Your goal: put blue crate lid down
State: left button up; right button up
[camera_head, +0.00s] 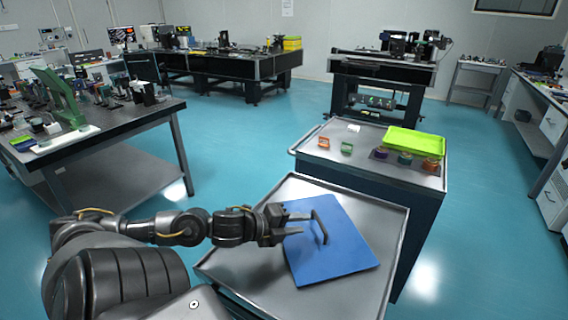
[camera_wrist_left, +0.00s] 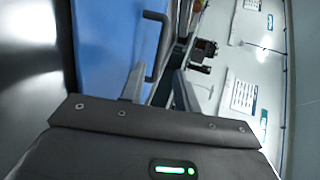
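The blue crate lid (camera_head: 335,250) lies on the grey top of the near cart (camera_head: 240,268), turned a little askew to its edges. Its dark handle (camera_head: 320,226) stands up from the lid. My left gripper (camera_head: 296,224) is over the left part of the lid, with its fingers pointing toward the handle. The fingers are apart, with a gap between their tips, and look empty. In the left wrist view the lid (camera_wrist_left: 105,45) and handle (camera_wrist_left: 158,45) show just beyond the open fingers (camera_wrist_left: 160,88). My right gripper is not in view.
A second cart (camera_head: 300,165) adjoins behind, bearing a lime-green tray (camera_head: 415,141), small orange and green items, and several round pieces in a dark holder. An optical table (camera_head: 120,115) with equipment stands at the left. Teal floor is clear between the tables.

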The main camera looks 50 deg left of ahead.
pick_arm(q)
jog(key=v, duration=0.3)
jog(key=shift+s+r+p, duration=0.15)
jog(key=shift+s+p, duration=0.15)
jog(key=shift+s, duration=0.05)
jog(key=shift+s+a+r, duration=0.1)
jog(key=shift+s+a, duration=0.05)
jog(key=shift+s, duration=0.05)
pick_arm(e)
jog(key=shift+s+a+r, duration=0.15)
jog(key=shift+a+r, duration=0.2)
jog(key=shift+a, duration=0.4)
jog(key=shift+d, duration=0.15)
